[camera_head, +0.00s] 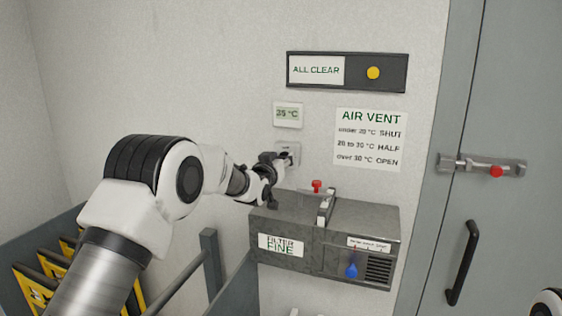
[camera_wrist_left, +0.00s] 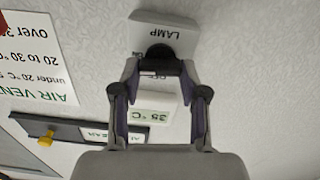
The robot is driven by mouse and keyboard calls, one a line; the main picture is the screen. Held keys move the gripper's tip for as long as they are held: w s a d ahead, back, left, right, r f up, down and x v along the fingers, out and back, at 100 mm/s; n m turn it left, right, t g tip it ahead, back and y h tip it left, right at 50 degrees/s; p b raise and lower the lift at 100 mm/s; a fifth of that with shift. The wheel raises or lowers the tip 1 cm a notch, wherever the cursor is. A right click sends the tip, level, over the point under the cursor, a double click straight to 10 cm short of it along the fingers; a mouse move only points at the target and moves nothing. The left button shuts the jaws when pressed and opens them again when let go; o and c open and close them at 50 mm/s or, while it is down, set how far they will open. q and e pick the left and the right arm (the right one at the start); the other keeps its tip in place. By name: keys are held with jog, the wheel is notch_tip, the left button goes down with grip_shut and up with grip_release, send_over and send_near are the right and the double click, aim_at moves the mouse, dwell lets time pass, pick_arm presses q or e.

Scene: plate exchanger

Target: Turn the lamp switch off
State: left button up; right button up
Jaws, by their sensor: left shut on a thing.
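The lamp switch is a small pale plate marked LAMP (camera_wrist_left: 170,30), upside down in the left wrist view, with a dark knob (camera_wrist_left: 160,52) on it. An ON mark shows beside the knob and another mark is partly covered by my fingers. In the head view the plate (camera_head: 287,148) is on the wall under the temperature display, largely hidden by my gripper. My left gripper (camera_head: 284,160) is at the plate, its fingertips (camera_wrist_left: 160,66) shut on the knob. I cannot tell the knob's exact angle.
The 35 °C display (camera_head: 288,114) is just above the switch. The grey filter box (camera_head: 290,228), with a red knob (camera_head: 317,186) and a blue knob (camera_head: 351,270), juts out below. The ALL CLEAR panel (camera_head: 347,72), AIR VENT sign (camera_head: 368,139) and a grey door (camera_head: 500,120) are near.

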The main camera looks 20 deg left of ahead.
pick_arm(q)
jog(key=n+b, duration=0.1)
jog(key=n, duration=0.4)
jog(key=n+b, duration=0.1)
jog(key=n, duration=0.5)
jog(key=n+b, duration=0.2)
jog(key=n, duration=0.3)
jog(key=shift+a+f+n, duration=0.15)
jog(key=shift+a+n, duration=0.1)
jog(key=shift+n, duration=0.05)
dwell(0.3)
